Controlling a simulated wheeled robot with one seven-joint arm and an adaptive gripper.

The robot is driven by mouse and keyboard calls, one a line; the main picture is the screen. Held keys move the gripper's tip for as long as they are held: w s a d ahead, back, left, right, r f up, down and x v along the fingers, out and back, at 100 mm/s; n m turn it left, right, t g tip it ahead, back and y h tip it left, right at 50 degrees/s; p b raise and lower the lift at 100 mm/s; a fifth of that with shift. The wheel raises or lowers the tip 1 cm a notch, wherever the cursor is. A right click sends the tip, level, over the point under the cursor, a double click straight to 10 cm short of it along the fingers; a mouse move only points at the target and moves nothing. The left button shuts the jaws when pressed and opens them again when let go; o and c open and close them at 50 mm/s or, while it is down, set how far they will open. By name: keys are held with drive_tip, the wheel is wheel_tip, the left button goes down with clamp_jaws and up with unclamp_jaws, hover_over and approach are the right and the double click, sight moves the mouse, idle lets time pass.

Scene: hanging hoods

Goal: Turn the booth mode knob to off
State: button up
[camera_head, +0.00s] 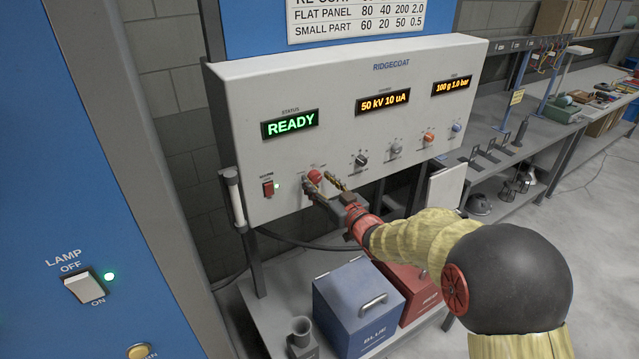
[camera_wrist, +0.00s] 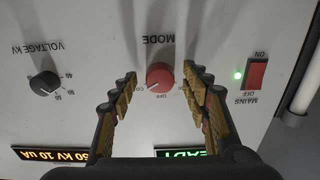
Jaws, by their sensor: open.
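The red mode knob (camera_wrist: 159,76) is on the light grey control panel (camera_head: 350,95), under the green READY display. In the wrist view the panel appears upside down, with the label MODE beyond the knob and small position marks, one reading OFF, on the near side. In the head view the knob (camera_head: 315,175) shows between my fingers. My gripper (camera_wrist: 160,80) is open, one finger on each side of the knob, with gaps on both sides in the wrist view. Which mark the knob points at is too small to tell.
Left of the mode knob is the red mains switch (camera_head: 268,188) with a lit green light. To the right are the black voltage knob (camera_head: 361,160) and several other knobs. Blue (camera_head: 358,300) and red (camera_head: 412,290) boxes stand below. A blue cabinet with a lamp switch (camera_head: 84,288) is at left.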

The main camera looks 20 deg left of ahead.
drive_tip(key=shift+c, duration=1.4)
drive_tip(key=c, duration=0.7)
drive_tip(key=shift+c, duration=0.9)
